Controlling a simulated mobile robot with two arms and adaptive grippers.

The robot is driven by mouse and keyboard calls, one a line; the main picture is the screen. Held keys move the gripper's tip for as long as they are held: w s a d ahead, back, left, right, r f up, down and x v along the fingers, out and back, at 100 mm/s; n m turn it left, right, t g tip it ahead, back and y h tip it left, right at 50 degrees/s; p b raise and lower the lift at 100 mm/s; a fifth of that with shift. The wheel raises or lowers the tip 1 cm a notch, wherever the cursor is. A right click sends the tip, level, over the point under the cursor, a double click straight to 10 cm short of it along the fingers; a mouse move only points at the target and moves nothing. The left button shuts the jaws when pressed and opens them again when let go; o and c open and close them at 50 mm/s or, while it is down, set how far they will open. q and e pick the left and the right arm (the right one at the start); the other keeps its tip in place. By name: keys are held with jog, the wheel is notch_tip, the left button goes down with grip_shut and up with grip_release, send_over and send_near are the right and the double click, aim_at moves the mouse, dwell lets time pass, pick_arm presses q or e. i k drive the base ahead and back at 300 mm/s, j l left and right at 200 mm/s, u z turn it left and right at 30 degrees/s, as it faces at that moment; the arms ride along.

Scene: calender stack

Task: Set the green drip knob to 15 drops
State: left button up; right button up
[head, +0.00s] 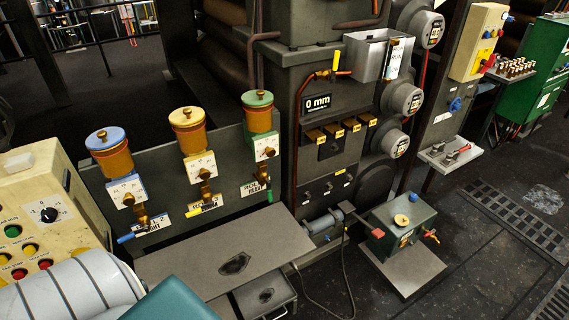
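The green-lidded drip oiler (258,112) is the rightmost of three on the dark panel, with an amber-brown cup below its lid. A pale dial plate (265,147) sits under it with a small knob on it. The knob's setting is too small to read. Below the plate are a brass fitting and a green lever (269,196) that points down, by a white label (250,188). Neither of my grippers shows in the head view, and nothing is seen touching the green oiler.
Yellow (187,129) and blue (107,150) oilers stand left of the green one. A grey plate (190,268) lies in front of the panel. A cream button box (45,215) is at left. A green box (403,222) with a red handle stands right. Open floor lies at right.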

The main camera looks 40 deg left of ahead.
aim_at(270, 152)
jog(key=u, duration=1.35)
